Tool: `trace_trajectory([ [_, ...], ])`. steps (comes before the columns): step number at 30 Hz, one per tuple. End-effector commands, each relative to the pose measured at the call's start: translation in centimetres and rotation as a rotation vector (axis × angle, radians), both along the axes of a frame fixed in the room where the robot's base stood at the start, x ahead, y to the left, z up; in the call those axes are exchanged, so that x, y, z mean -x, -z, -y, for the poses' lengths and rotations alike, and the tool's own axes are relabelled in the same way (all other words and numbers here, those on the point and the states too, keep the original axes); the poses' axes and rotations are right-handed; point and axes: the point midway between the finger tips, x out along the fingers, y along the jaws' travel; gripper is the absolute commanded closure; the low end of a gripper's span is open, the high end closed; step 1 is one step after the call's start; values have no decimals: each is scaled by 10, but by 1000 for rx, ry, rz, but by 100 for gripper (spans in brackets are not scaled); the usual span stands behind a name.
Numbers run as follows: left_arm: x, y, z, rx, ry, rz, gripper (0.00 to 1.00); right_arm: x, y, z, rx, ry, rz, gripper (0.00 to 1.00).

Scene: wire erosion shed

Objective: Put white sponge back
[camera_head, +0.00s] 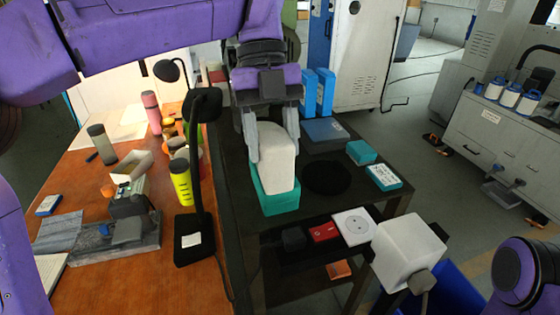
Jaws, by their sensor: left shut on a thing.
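The white sponge (277,158) is a pale upright block with rounded edges. My left gripper (273,128) comes down from above and is shut on it, with one grey finger on each side. The sponge's lower end is at the opening of a teal green holder (280,198) on the dark table. The holder's front wall hides the sponge's bottom, so I cannot tell whether it touches the holder's floor. My right gripper does not show; only a purple and black part of my right arm is at the lower right.
The dark table (352,187) also bears a black round pad (327,177), a teal box (361,152) and blue boxes behind. A black lamp (196,165) stands close left on the orange wooden table (178,277). A white block (408,250) is at the front right.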

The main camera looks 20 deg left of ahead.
Motion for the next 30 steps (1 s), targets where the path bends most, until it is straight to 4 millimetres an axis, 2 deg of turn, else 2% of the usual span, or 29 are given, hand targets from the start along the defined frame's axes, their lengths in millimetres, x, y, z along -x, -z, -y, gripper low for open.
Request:
trace_trajectory([
  [1, -15, 0, -5, -1, -7, -4, 76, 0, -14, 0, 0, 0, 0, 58],
  [4, -43, 12, -14, -1, -11, -5, 76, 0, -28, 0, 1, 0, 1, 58],
  [6, -57, 32, -18, -1, -11, -5, 76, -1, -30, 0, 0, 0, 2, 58],
  [10, -77, 57, -22, -2, -10, -2, 76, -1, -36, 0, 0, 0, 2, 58],
  [16, -95, 79, -24, -1, -6, -2, 76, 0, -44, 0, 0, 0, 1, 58],
  [18, -95, 95, -24, -1, -5, -3, 76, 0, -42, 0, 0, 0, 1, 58],
  [21, -94, 108, -24, 1, -4, 0, 76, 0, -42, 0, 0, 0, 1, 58],
  [30, -95, 112, -23, 1, -5, 1, 76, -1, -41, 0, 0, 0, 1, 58],
])
